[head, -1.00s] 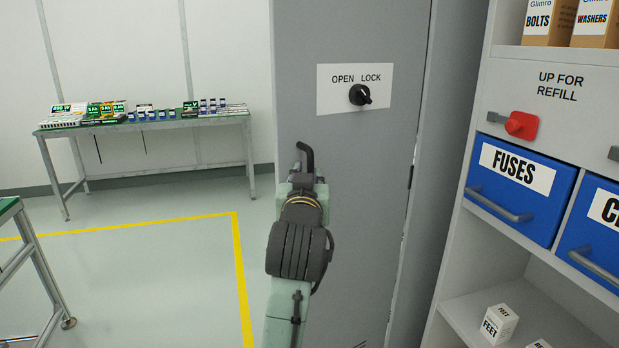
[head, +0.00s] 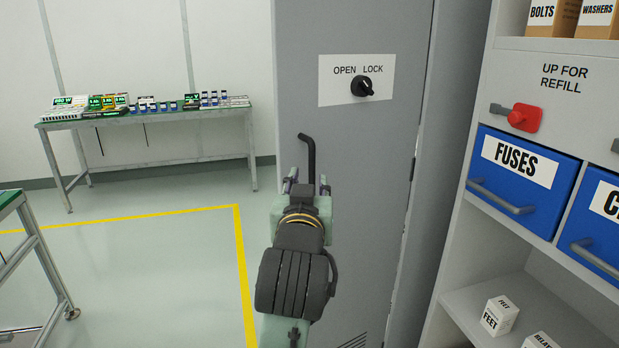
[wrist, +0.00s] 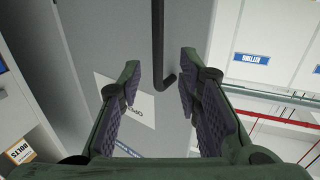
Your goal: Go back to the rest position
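My gripper (head: 307,181) is in front of the grey cabinet door (head: 345,210), below the lock plate. In the wrist view my gripper (wrist: 161,66) has its two fingers wide apart, with no object clamped between them. The cabinet's black bent handle (head: 311,158) stands just beyond the fingertips; in the wrist view the handle (wrist: 158,40) shows in the gap between the fingers, apart from both pads. The black lock knob (head: 362,86) sits on its white OPEN/LOCK plate (head: 326,83), below the word LOCK. The cabinet door looks closed.
A table (head: 150,119) with goods is at the back left. Another table's edge (head: 11,205) is at left; floor between is clear.

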